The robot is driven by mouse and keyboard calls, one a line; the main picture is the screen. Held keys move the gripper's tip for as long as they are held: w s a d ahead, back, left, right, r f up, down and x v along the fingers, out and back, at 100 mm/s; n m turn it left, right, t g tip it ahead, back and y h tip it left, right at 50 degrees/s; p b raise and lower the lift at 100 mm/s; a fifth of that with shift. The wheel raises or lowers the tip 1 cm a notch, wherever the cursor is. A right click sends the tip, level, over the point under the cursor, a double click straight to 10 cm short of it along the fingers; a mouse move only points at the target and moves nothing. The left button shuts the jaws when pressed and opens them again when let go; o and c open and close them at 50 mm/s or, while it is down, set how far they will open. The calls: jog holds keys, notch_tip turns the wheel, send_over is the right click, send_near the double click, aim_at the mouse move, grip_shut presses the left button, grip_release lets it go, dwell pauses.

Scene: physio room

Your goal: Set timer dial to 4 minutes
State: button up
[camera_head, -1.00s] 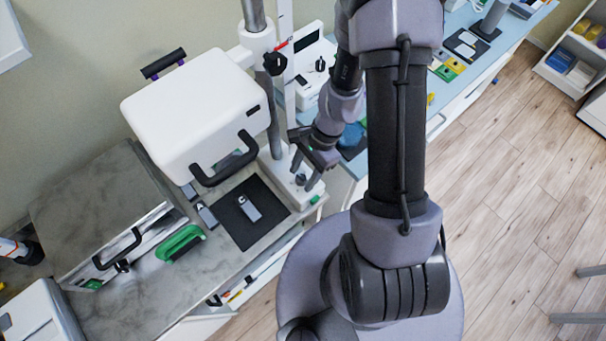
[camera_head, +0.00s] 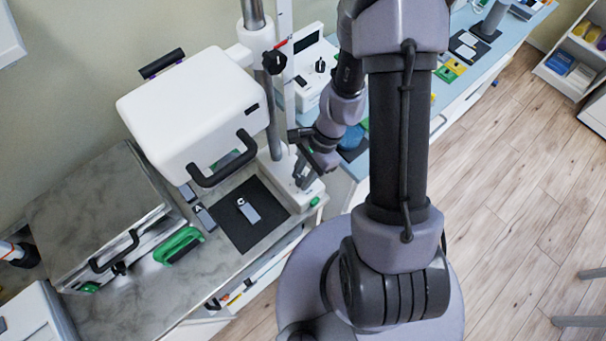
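A white base (camera_head: 279,169) stands at the foot of the lamp column. It carries a small dark dial at its front end, now largely hidden by my gripper. My gripper (camera_head: 303,178) points down at this end of the base, its dark fingers at the dial's place. I cannot tell whether they touch the dial or how far apart they are. A second white device (camera_head: 307,85) behind the column has a black knob (camera_head: 320,66) and a dark display. My gripper is in front of that device and clear of it. No dial markings are readable.
A white hinged box (camera_head: 192,115) with a black handle overhangs the counter left of the column. A black mat (camera_head: 243,231) with a grey card-like item lies in front. A green-handled brush (camera_head: 179,245) and a grey press-like case (camera_head: 95,210) are farther left.

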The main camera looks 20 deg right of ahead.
jog(key=o, duration=0.4)
jog(key=shift+r, duration=0.1)
jog(key=p+v, duration=0.5)
jog(key=v, duration=1.2)
jog(key=shift+r+p, duration=0.15)
jog(key=shift+p, duration=0.15)
